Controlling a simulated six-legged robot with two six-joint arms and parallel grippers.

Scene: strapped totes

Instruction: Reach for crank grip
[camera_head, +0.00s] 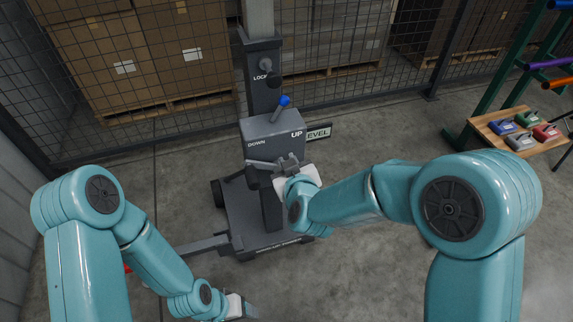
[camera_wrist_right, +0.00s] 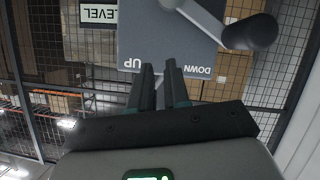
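The grey lift head box (camera_head: 272,135) is marked DOWN and UP. A crank with a pale arm is low on the box's front. The crank's dark grip (camera_wrist_right: 250,31) shows at the upper right of the right wrist view, where the box is upside down. In the head view the crank (camera_head: 262,165) is partly hidden by my gripper. My right gripper (camera_wrist_right: 160,66) is slightly open and empty, its fingers pointing at the box face near UP, apart from the grip. My left gripper (camera_head: 248,310) is low at the bottom edge; its fingers are too small to judge.
A blue-knobbed lever (camera_head: 284,101) stands on the box top. A LEVEL sign (camera_head: 319,132) sits at its right. The mast rises from a wheeled base (camera_head: 240,205). Behind is a mesh fence with boxes (camera_head: 100,60). A wooden shelf (camera_head: 488,130) with coloured items is at right.

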